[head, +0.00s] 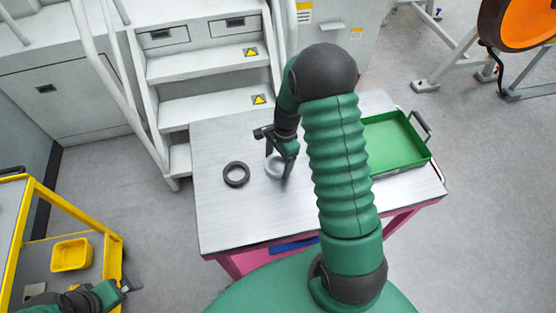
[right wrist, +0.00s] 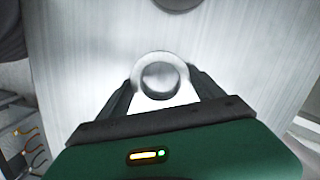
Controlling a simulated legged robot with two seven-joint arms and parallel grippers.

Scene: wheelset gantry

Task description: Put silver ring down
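The silver ring (head: 274,168) is at my right gripper (head: 279,162), over the middle-left of the metal table top. In the right wrist view the silver ring (right wrist: 160,54) sits between the two dark fingers of my right gripper (right wrist: 160,83), which touch or nearly touch its sides. It looks level; I cannot tell whether it rests on the table or is slightly above it. A black ring (head: 236,174) lies flat on the table to the left, apart from the silver one. My left gripper (head: 128,287) shows at the lower left; its fingers are unclear.
The table (head: 225,222) has free room around the rings. A green tray (head: 392,143) stands on its right side, partly behind my right arm. White steps (head: 205,68) stand behind the table. A yellow-framed cart with a yellow bin (head: 71,255) is at the lower left.

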